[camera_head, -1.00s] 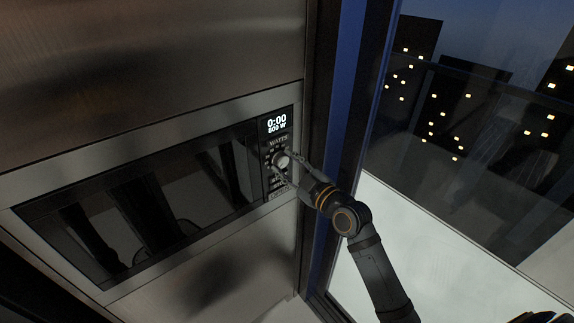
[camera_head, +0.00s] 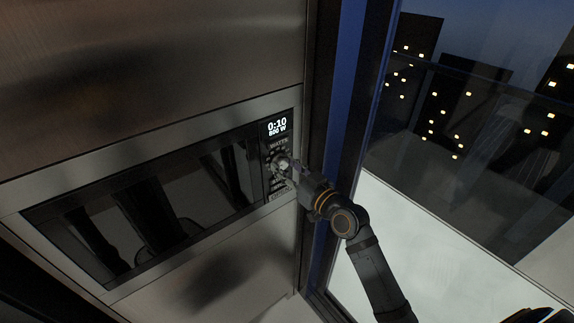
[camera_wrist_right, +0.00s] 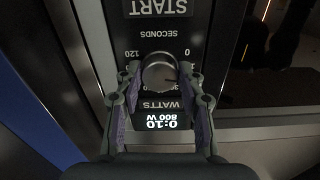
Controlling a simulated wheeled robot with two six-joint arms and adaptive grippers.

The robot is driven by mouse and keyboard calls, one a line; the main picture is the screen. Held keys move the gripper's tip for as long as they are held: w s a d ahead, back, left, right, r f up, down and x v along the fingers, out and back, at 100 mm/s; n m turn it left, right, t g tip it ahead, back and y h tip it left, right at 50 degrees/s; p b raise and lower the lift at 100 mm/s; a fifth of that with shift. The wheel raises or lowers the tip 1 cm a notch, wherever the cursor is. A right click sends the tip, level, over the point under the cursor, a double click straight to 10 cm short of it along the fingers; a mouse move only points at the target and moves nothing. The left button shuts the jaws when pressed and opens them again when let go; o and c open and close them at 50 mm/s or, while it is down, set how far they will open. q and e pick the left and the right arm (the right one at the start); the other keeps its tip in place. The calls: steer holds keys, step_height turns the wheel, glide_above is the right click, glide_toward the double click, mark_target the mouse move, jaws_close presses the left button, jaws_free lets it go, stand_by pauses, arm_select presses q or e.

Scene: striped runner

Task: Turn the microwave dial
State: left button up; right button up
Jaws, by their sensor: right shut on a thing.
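The built-in microwave (camera_head: 150,205) has a dark glass door and a narrow control panel at its right end. Its display (camera_head: 277,127) reads 0:10 and 800 W. The round silver dial (camera_head: 284,163) sits below the display. My right gripper (camera_head: 287,166) reaches it from the lower right, with its fingers closed around the dial. In the right wrist view, the panel appears upside down and the dial (camera_wrist_right: 159,75) is between the two fingertips (camera_wrist_right: 160,78). My left gripper is not in view.
A steel cabinet panel (camera_head: 150,70) is above the microwave. A dark post and a blue strip (camera_head: 340,130) stand just right of the panel. A large window (camera_head: 470,130) with lit buildings outside fills the right side, close to my right arm.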

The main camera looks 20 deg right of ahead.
steer(key=m+p, duration=0.1)
steer(key=m, duration=0.2)
steer(key=shift+r+m, duration=0.1)
steer(key=shift+m, duration=0.3)
steer(key=m+p, duration=0.2)
steer(key=m, duration=0.2)
steer(key=shift+m, duration=0.3)
steer(key=m+p, duration=0.2)
steer(key=m, duration=0.2)
steer(key=shift+a, duration=0.1)
steer(key=shift+m+p, duration=0.6)
steer(key=shift+m, duration=0.9)
steer(key=o, duration=1.2)
